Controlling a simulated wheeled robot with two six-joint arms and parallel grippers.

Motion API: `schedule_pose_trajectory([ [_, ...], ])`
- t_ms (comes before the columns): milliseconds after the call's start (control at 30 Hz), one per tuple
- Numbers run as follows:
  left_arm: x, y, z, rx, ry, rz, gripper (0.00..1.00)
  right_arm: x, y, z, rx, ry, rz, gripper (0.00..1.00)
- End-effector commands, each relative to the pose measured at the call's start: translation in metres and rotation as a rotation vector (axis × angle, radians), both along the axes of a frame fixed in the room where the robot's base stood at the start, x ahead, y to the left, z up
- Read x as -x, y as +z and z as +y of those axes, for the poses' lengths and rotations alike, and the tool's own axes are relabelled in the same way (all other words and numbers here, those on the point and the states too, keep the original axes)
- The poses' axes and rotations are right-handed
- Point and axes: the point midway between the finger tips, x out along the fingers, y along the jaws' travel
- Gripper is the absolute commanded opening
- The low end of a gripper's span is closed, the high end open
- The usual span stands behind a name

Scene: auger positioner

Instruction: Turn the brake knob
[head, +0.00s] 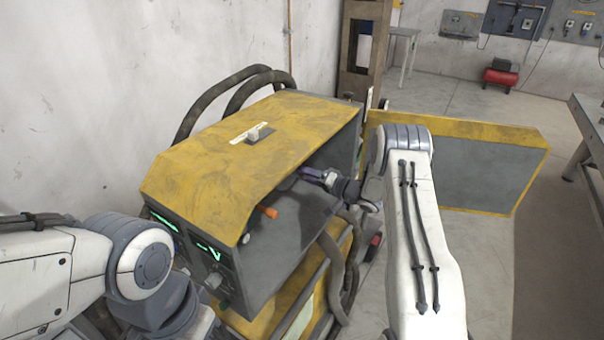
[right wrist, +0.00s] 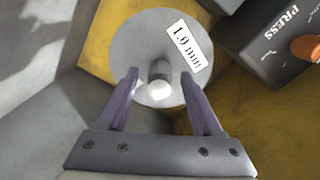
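A round grey spool disc (right wrist: 140,45) with a "1.0 mm" label faces my right wrist camera. At its centre a short knob (right wrist: 159,86) with a pale, rounded end sticks out; it looks like the brake knob. My right gripper (right wrist: 159,73) is open, with one purple finger on each side of the knob. I cannot tell whether the fingers touch it. In the head view my right gripper (head: 311,174) reaches into the open side of the yellow and grey machine (head: 245,150), and the knob is hidden there. My left arm shows at lower left, but its gripper is not visible.
An orange lever (right wrist: 306,48) sits on a dark block marked "PRESS" (right wrist: 275,35), right of the spool; it also shows in the head view (head: 267,211). The machine's opened yellow-edged door (head: 470,165) stands to the right. Thick hoses (head: 335,270) hang beside the machine.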

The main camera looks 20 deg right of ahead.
Motion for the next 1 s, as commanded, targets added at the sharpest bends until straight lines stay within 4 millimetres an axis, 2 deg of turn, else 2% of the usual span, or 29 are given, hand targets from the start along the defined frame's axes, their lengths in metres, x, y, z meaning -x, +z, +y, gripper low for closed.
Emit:
schedule_pose_trajectory([
  [167, 0.000, -0.005, 0.000, 0.000, 0.000, 0.000, 0.00, 0.008, -0.002, -0.006, 0.000, -0.001, 0.000, 0.67],
  [633, 0.000, -0.034, 0.000, 0.000, -0.002, 0.000, 0.00, 0.074, 0.001, -0.058, 0.001, -0.004, 0.000, 0.67],
  [800, 0.000, -0.036, 0.000, 0.000, -0.002, 0.000, 0.00, 0.083, 0.003, -0.064, -0.001, -0.002, -0.001, 0.67],
  [1000, 0.000, -0.036, 0.000, 0.000, -0.002, 0.000, 0.00, 0.084, 0.003, -0.064, 0.000, 0.000, 0.000, 0.67],
])
